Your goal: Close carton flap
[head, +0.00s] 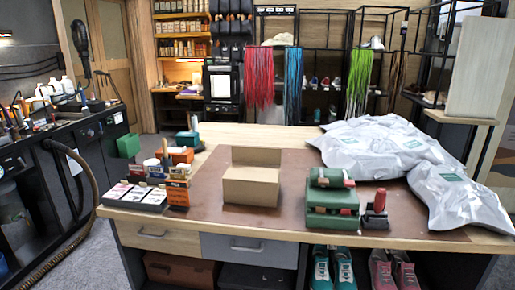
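A small brown cardboard carton (250,191) stands on the brown mat (215,172) in the middle of the workbench. One carton flap (256,157) stands upright along the far edge of the carton. The top in front of this flap looks like a flat, lighter cardboard surface; I cannot tell whether other flaps are folded over there. Neither my left nor my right gripper is in view, and nothing touches the carton.
Boxes and small cartons (140,195) stand left of the carton. A green case (330,200) and a red-handled tool (376,208) stand to its right. Grey-white bags (385,145) fill the right side. Bare mat lies around the carton.

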